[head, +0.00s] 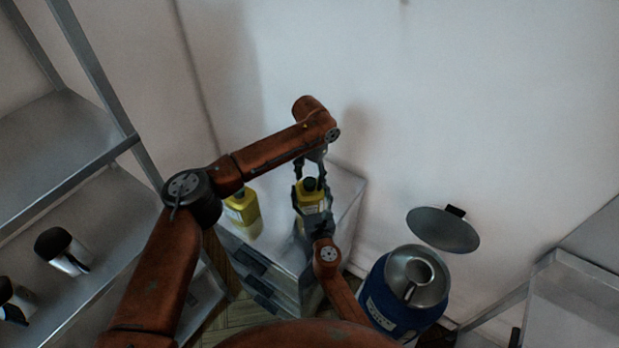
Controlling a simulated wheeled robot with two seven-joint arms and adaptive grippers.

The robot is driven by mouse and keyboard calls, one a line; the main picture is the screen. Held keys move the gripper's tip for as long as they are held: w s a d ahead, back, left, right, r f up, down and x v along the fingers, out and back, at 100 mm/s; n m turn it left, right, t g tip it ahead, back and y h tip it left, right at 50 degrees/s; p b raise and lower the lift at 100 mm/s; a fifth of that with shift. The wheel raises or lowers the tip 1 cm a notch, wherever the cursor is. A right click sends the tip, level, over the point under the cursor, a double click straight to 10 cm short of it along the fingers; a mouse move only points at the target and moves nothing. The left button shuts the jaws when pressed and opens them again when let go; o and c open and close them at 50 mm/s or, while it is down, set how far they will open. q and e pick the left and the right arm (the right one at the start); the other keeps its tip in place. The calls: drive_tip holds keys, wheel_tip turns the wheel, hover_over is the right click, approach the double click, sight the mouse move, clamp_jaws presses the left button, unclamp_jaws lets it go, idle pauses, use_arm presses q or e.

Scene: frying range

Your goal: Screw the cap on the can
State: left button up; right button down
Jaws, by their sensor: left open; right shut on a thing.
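A yellow can (311,200) stands near the middle of the head view, above a grey drawer cabinet. A dark cap (310,184) sits at the top of the can; how tightly it is seated cannot be seen. My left gripper (310,174) points down from above, open, with its fingers spread about the cap. My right gripper (311,217) is shut on the yellow can from the near side and hides part of its lower body. Whether the can touches the cabinet top is hidden.
A second yellow container (243,211) stands on the left of the drawer cabinet (345,190). A blue drum (385,308) with a metal funnel (420,275) and a raised round lid (443,229) is at right. Metal shelves (60,140) with dark-topped cups (63,251) stand left.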

use_arm(q)
wheel_tip(320, 180, up, 12)
idle(0.5)
use_arm(e)
drive_tip(key=shift+c, duration=1.8)
unclamp_jaws()
drive_tip(key=shift+s, duration=0.1)
drive_tip(key=s+d, duration=0.2)
drive_tip(key=s, duration=0.9)
drive_tip(key=shift+s+d, duration=0.15)
drive_tip(key=shift+s, duration=0.1)
